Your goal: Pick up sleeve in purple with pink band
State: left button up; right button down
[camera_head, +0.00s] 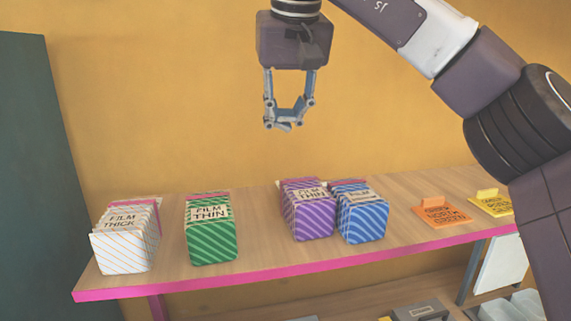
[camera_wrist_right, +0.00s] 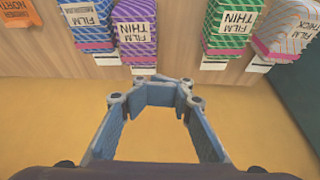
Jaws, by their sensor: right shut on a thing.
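The purple striped sleeve with a pink band (camera_head: 312,218) stands upright on the wooden shelf, labelled FILM THIN. It also shows in the right wrist view (camera_wrist_right: 137,47), top centre-left, its pink band clear. My right gripper (camera_head: 284,126) hangs above and behind the sleeve, well apart from it. In the right wrist view its fingers (camera_wrist_right: 162,88) are drawn together at the tips. What lies between the tips is too small to make out; no sleeve shows there. My left gripper is not in view.
On the shelf (camera_head: 263,255) stand a blue striped sleeve (camera_head: 364,221) close beside the purple one, a green one (camera_head: 212,242) and a white one (camera_head: 124,252). Orange (camera_head: 442,216) and yellow (camera_head: 491,205) cards lie right. A yellow wall (camera_head: 170,100) is behind.

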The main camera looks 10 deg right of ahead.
jog(key=shift+r+p, duration=0.55)
jog(key=shift+r, duration=2.05)
jog(key=shift+w+d, duration=0.1)
jog(key=c, duration=0.6)
grip_release()
jog(key=shift+o, duration=0.2)
